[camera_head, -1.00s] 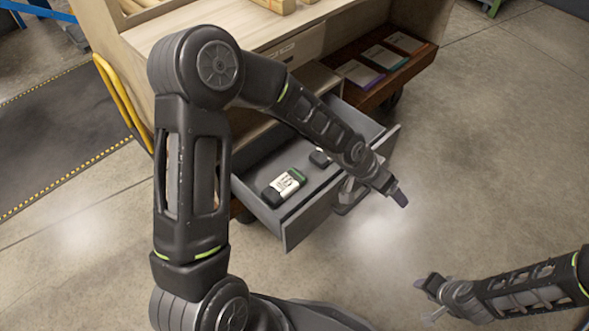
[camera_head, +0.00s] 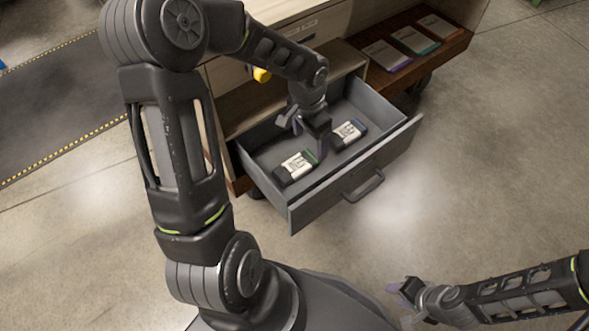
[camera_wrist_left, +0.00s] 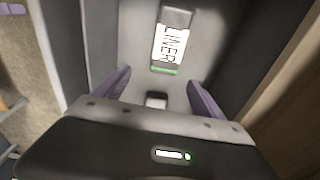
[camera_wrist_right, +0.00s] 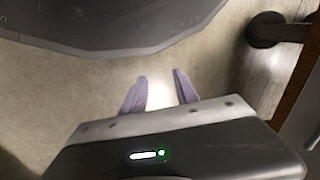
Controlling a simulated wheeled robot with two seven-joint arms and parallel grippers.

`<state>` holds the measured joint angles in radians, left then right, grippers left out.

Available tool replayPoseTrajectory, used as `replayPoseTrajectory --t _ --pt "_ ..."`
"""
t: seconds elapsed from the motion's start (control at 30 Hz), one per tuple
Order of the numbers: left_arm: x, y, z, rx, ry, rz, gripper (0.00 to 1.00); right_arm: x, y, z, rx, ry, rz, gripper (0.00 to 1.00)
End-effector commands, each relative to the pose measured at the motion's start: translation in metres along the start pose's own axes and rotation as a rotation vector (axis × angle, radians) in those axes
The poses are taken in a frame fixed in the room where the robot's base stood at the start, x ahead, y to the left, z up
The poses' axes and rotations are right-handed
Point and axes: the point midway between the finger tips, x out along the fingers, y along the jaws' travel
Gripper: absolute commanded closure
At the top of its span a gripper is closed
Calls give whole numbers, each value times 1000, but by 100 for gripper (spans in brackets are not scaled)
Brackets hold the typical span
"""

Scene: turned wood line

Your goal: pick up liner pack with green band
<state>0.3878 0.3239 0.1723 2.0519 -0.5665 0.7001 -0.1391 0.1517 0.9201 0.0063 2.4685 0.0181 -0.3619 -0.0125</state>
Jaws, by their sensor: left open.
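The liner pack with green band (camera_head: 296,167) lies flat in the open grey drawer. It is dark with a white label, and its green end faces my left gripper (camera_head: 308,137). In the left wrist view the pack (camera_wrist_left: 170,42) lies ahead of the fingers, with LINER readable and the green band at its near end. My left gripper (camera_wrist_left: 160,92) is open, over the drawer, apart from the pack. A second pack with a blue end (camera_head: 348,134) lies to its right in the drawer. My right gripper (camera_head: 402,303) is open and empty, low over the floor (camera_wrist_right: 60,95).
The drawer's front wall (camera_head: 362,172) and handle (camera_head: 364,186) stick out from the wooden cabinet (camera_head: 255,90). A brown shelf (camera_head: 440,48) with several flat packages is at the back right. The floor right of the drawer is clear.

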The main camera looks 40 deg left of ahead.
Motion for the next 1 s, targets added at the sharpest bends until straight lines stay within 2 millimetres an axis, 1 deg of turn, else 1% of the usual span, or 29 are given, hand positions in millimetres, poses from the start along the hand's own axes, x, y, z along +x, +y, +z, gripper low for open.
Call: replayPoseTrajectory --t 0.03,0.1,0.2,0.47,0.73,1.0 --pt "6 -6 14 -15 -32 0 20 2 -2 10 0 -19 -7 64" --pt "10 -10 28 -26 -64 -1 20 3 -5 19 0 -37 -16 64" --pt "11 -13 34 -31 -80 -1 20 3 -6 23 0 -46 -20 64" --pt "12 -12 34 -31 -79 -1 20 3 -6 23 0 -45 -19 64" --pt "37 -12 36 -31 -79 -1 20 12 -1 20 3 -39 -16 64" --pt "37 -12 36 -31 -77 -1 20 11 -1 20 3 -38 -16 64"
